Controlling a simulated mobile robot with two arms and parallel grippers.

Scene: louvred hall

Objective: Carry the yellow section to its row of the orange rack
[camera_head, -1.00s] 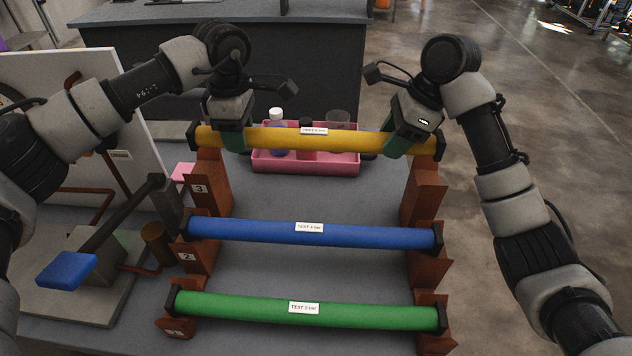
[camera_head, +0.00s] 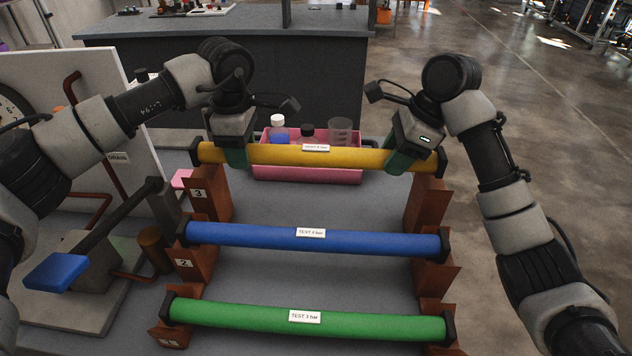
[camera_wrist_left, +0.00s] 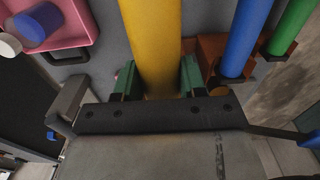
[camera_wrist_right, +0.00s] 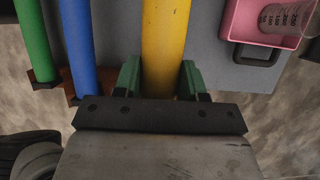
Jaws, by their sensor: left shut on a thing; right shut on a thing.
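The yellow section (camera_head: 280,154) is a long tube with black end caps and a white label, held level across the top of the orange rack (camera_head: 214,203). My left gripper (camera_head: 236,157) is shut on it near its left end. My right gripper (camera_head: 399,161) is shut on it near its right end. Both wrist views show the yellow tube between green fingers, in the left one (camera_wrist_left: 150,45) and in the right one (camera_wrist_right: 165,45). The tube is at the top row, marked 3. I cannot tell whether its ends touch the supports.
A blue tube (camera_head: 270,236) lies in row 2 and a green tube (camera_head: 250,313) in the lowest row. Behind the yellow tube a pink tray (camera_head: 300,175) holds bottles and a clear cup. A blue-handled lever (camera_head: 56,272) stands at left.

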